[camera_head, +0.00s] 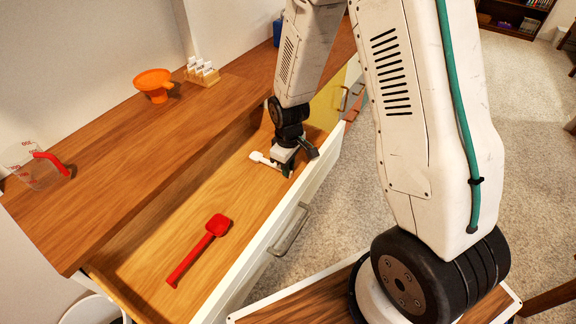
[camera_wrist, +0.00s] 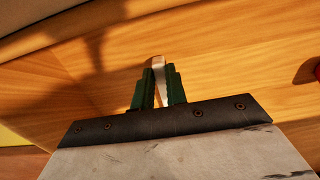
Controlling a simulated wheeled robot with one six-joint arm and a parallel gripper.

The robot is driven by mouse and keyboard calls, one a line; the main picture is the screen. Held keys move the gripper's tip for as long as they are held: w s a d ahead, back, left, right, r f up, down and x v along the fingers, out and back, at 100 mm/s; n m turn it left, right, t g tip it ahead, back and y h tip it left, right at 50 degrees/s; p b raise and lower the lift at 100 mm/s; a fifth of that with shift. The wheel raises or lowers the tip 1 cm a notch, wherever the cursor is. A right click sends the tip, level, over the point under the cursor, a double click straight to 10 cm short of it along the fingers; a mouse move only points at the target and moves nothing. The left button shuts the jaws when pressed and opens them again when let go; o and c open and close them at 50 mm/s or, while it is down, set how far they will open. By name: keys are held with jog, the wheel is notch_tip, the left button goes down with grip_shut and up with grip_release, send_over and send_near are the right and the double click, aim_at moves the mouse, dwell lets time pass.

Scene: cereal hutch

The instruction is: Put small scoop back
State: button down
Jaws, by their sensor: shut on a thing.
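A small white scoop (camera_head: 262,158) is in the open drawer (camera_head: 140,262), at its far part, low over or on the wooden floor; I cannot tell whether it touches. My gripper (camera_head: 287,167) is inside the drawer, shut on the scoop. In the wrist view the green fingers of my gripper (camera_wrist: 158,90) close around the white scoop (camera_wrist: 159,64), and only a narrow pale part of it shows. A larger red scoop (camera_head: 208,242) lies in the near half of the drawer.
The wooden counter (camera_head: 110,140) beside the drawer holds a clear measuring cup (camera_head: 32,168) with a red handle, an orange funnel (camera_head: 154,83) and a small rack of cards (camera_head: 202,71). The drawer's front wall with its handle (camera_head: 290,230) stands at the right. The drawer floor between the scoops is clear.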

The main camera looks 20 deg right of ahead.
jog(key=c, duration=1.4)
grip_release()
jog(key=shift+f, duration=0.1)
jog(key=s+r+m, duration=0.1)
jog(key=s+r, duration=0.3)
jog(key=r, duration=0.8)
jog(key=s+r+m, duration=0.2)
jog(key=s+r, duration=0.3)
jog(key=r, duration=0.8)
jog(key=s+d+r+m+t, duration=0.1)
jog(key=s+r+m, duration=0.2)
jog(key=s+r, duration=0.4)
jog(key=s, duration=0.8)
jog(key=shift+s+r+m, duration=0.2)
jog(key=shift+s+m, duration=0.15)
jog(key=shift+m, duration=0.05)
jog(key=shift+d, duration=0.1)
